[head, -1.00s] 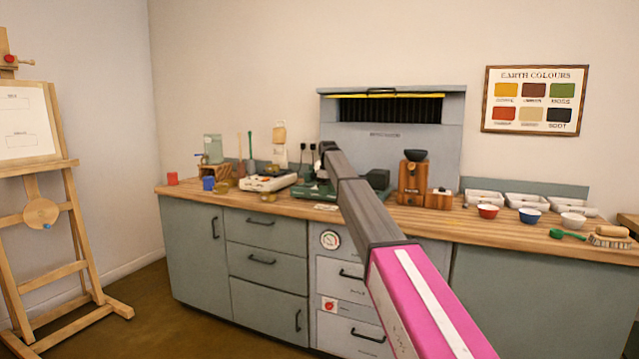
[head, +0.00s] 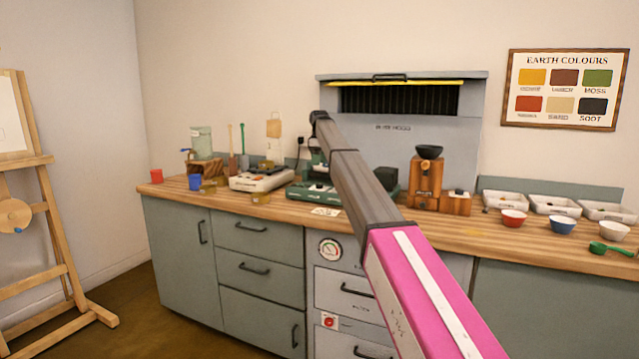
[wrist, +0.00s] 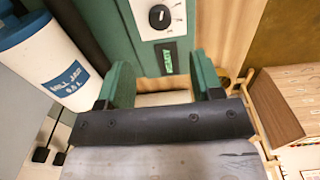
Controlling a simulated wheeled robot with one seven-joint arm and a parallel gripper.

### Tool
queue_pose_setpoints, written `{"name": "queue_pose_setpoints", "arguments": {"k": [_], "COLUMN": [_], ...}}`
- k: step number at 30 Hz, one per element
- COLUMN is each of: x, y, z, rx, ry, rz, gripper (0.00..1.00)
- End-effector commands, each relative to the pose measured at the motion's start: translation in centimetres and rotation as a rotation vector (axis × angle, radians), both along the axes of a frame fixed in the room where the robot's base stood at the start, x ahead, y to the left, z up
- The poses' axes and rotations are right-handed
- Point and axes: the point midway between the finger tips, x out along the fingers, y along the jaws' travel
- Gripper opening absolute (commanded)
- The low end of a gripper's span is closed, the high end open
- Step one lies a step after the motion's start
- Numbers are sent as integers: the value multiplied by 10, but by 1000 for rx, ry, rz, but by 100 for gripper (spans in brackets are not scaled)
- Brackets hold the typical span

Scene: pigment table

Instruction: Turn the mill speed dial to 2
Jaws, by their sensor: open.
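The mill speed dial (wrist: 158,16) is a black knob on a white plate with marks around it, at the top of the wrist view. Its marks are too small to read surely. In the head view the green mill (head: 312,192) stands on the counter, partly hidden by my arm. The dial and my fingertips cannot be made out there.
A white mill jar (wrist: 50,65) with a blue label is left of the gripper. On the wooden counter (head: 470,238) are a white appliance (head: 262,179) left of the mill and an orange-brown grinder (head: 426,180) right of it. Bowls and trays stand farther right.

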Motion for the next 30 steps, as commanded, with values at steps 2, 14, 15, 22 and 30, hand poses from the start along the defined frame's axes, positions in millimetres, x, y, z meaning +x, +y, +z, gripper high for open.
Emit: {"name": "queue_pose_setpoints", "arguments": {"k": [2,14,15,22,30], "x": [-1,-1,-1,0,0], "y": [0,-1,-1,0,0], "z": [-8,-73,-79,-101,-103], "rx": [0,-1,-1,0,0], "ry": [0,1,1,0,0], "rz": [0,-1,-1,-1,-1], "gripper": [60,60,60,60,57]}}
